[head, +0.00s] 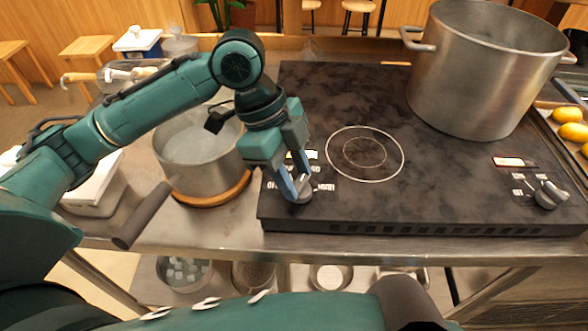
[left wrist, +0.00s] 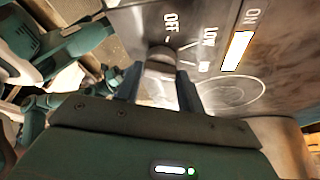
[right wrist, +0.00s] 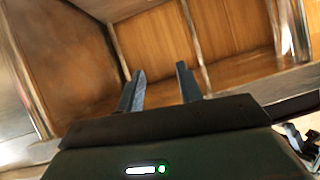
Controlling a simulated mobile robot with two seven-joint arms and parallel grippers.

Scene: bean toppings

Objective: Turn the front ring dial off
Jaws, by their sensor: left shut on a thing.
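A black cooktop (head: 330,95) has a round ring mark (head: 365,153) near its front left. A grey metal dial (head: 303,194) sits at the cooktop's front left corner, and the dial also shows in the left wrist view (left wrist: 160,62). Labels reading OFF, LOW and ON are printed near it, beside a bright white panel (left wrist: 237,50). My left gripper (head: 298,190) points down with its fingers on both sides of this dial, shut on it. The fingers partly hide the dial, so its pointer direction is unclear. My right gripper (right wrist: 160,75) is open and empty, facing wooden panels.
A second dial (head: 547,195) is at the cooktop's front right. A large steel pot (head: 480,75) stands at the back right. A saucepan (head: 195,165) sits on a round wooden board left of the cooktop, its handle (head: 143,215) pointing toward the front.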

